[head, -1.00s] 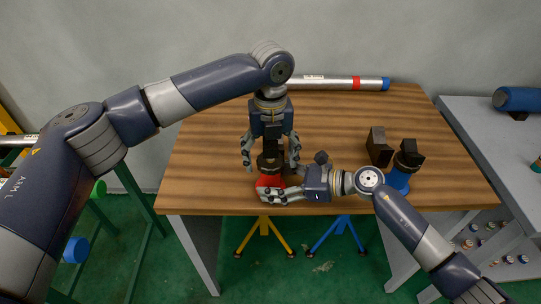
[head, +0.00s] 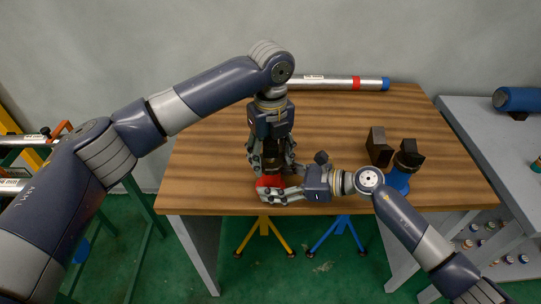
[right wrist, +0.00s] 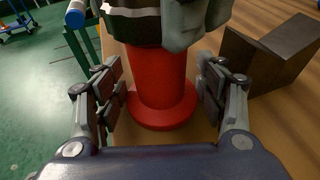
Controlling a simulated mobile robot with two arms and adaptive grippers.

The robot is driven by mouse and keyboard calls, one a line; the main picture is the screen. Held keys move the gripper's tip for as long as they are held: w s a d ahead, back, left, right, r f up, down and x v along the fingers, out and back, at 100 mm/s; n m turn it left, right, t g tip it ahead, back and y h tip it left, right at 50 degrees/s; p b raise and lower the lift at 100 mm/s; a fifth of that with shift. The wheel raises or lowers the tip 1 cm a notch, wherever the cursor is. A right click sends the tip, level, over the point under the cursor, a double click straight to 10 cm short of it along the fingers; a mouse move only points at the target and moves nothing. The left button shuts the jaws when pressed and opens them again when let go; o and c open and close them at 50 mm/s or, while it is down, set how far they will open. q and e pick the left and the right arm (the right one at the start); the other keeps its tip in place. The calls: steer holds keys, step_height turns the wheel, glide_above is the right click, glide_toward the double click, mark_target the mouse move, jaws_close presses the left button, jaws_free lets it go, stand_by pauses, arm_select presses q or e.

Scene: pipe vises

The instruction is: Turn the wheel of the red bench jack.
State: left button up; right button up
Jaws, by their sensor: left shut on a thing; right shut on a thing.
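The red bench jack (head: 267,182) stands near the front edge of the wooden table, mostly hidden by my grippers. In the right wrist view its red column and round base (right wrist: 161,90) show upright between my right fingers. My left gripper (head: 272,170) points down from above, its fingers shut around the jack's dark upper part. The wheel itself is hidden by the fingers and cannot be made out clearly. My right gripper (head: 274,190) comes in level from the right and is shut on the red body low down.
A blue jack (head: 398,180) with a dark top stands on the right, beside a dark angled block (head: 379,147). A silver pipe (head: 335,82) with red and blue bands lies at the back. A grey side table (head: 470,130) stands right. The table's left part is clear.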

arm_select(q)
steer(key=shift+n, duration=0.3)
steer(key=o, duration=1.1)
steer(key=shift+c, duration=0.2)
step_height(320, 180, up, 12)
arm_select(e)
steer(key=o, duration=0.9)
